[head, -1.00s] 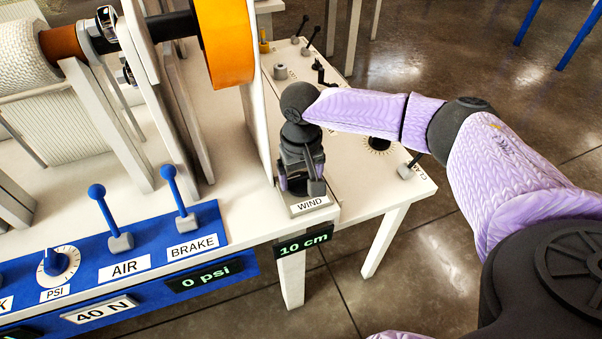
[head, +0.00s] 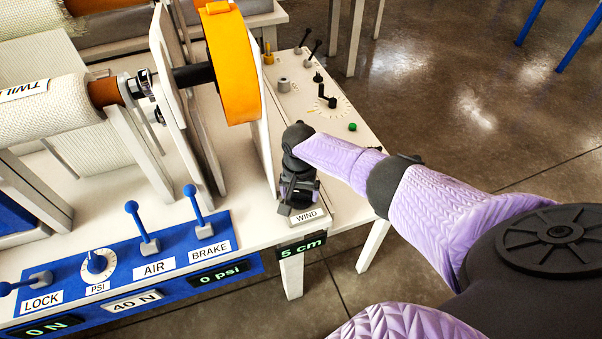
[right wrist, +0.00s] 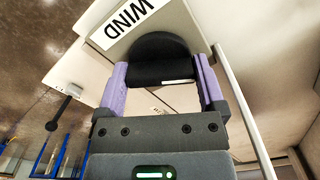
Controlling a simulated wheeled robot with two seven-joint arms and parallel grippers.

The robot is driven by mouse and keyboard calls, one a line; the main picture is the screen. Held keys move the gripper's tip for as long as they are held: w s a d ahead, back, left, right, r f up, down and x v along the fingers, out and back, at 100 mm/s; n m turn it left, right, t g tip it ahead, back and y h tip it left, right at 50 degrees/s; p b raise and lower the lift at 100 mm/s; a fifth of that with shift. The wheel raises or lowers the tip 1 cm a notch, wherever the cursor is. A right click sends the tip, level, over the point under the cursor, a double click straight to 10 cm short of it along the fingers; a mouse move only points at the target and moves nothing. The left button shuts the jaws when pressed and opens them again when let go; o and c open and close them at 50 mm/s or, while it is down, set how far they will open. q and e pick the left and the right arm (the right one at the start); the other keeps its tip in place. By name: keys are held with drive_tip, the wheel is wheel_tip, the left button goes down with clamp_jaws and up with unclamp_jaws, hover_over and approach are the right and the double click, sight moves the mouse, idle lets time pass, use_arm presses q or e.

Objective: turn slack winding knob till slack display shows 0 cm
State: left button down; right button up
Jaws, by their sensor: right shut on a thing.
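The slack winding knob (right wrist: 160,52) is a dark rounded knob beside the WIND label, between the two purple fingers in the right wrist view. My right gripper (right wrist: 161,78) is shut on it, with a finger at each side. In the head view my right gripper (head: 299,192) comes down over the knob from above and mostly hides it. The WIND label (head: 306,215) lies just in front. The slack display (head: 301,248) on the table's front edge reads 5 cm in green. My left gripper is not in view.
A blue panel (head: 75,271) on the left carries the LOCK, AIR and BRAKE levers and a PSI dial. An upright white plate stands just left of my right gripper, beside the orange wheel (head: 234,65). Small levers and knobs stand behind on the white table.

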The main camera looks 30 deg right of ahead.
sight(301, 191)
drive_tip(key=shift+r+m+p, duration=0.1)
drive_tip(key=shift+m+p, duration=0.75)
drive_tip(key=shift+m, duration=1.45)
drive_tip(key=shift+w, duration=0.1)
drive_tip(key=o, duration=1)
drive_tip(key=shift+d, duration=0.1)
drive_tip(key=shift+c, duration=0.2)
wheel_tip(301, 191, up, 10)
drive_tip(key=p, duration=0.7)
drive_tip(key=shift+p, duration=0.3)
